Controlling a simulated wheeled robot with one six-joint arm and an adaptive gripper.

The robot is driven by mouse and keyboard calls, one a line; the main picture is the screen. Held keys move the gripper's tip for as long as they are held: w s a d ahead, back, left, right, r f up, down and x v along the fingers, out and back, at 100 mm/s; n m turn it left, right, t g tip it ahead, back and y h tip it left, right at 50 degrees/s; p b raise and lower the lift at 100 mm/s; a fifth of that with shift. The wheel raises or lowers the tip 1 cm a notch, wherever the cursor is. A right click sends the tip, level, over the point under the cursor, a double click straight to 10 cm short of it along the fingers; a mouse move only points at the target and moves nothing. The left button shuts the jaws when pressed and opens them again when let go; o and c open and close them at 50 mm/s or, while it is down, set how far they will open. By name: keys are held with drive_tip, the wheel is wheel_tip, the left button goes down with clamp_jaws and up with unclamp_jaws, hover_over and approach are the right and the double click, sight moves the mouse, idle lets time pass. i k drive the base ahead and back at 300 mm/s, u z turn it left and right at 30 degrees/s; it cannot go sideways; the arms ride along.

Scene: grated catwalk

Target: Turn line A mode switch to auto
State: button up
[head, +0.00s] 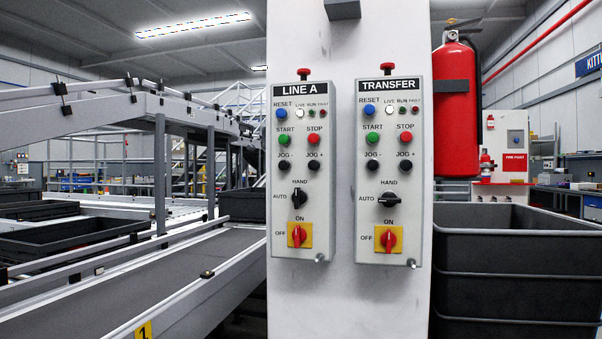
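The LINE A panel (287,165) is a grey box on the left of a white column. Its mode switch (299,199) is a black knob with HAND printed above it and AUTO to its left. The knob stands upright, towards HAND. Above it are the black JOG buttons, green START, red STOP and blue RESET. Below it a red rotary handle (298,235) on a yellow plate stands upright, towards ON. My gripper is not in view, and nothing covers the panel.
The TRANSFER panel (372,165) hangs close on the right; its black mode knob (390,200) lies sideways, in line with AUTO. A conveyor (130,285) runs at left. Stacked dark crates (515,272) and a red extinguisher (456,115) are at right.

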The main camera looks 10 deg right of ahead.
sight(299, 197)
drive_tip(key=z, duration=1.5)
drive_tip(key=i, duration=0.6)
drive_tip(key=u, duration=1.6)
